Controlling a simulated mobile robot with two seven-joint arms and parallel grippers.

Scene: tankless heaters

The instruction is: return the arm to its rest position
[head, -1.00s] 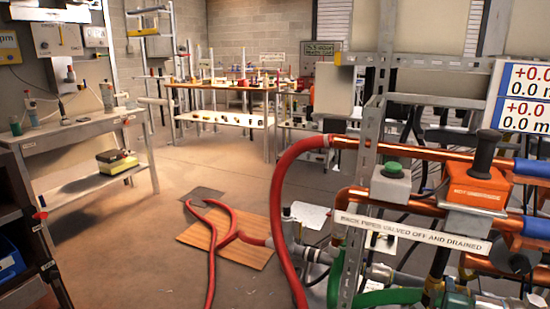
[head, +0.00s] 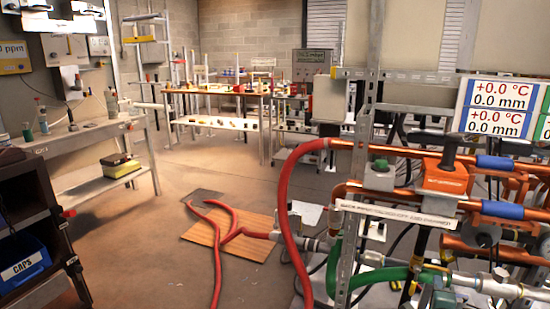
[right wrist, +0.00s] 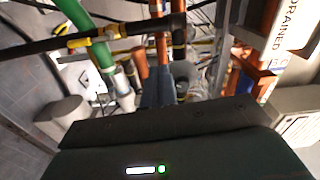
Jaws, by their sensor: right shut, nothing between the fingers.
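My right gripper (right wrist: 157,92) shows in the right wrist view, where its dark body fills the bottom edge with a small green light. Its fingers are together with nothing held, facing the copper pipes (right wrist: 140,62). In the head view it lies among the crowded pipes at the right and is hard to separate from them. The pipe rack has an orange valve block (head: 445,178) and blue sleeves (head: 503,209) on its pipes. My left gripper is not in view.
A red hose (head: 284,200) loops down from the metal frame to the floor. A wooden board (head: 255,245) lies on the floor. A dark shelf with a blue bin (head: 25,265) stands at the near left.

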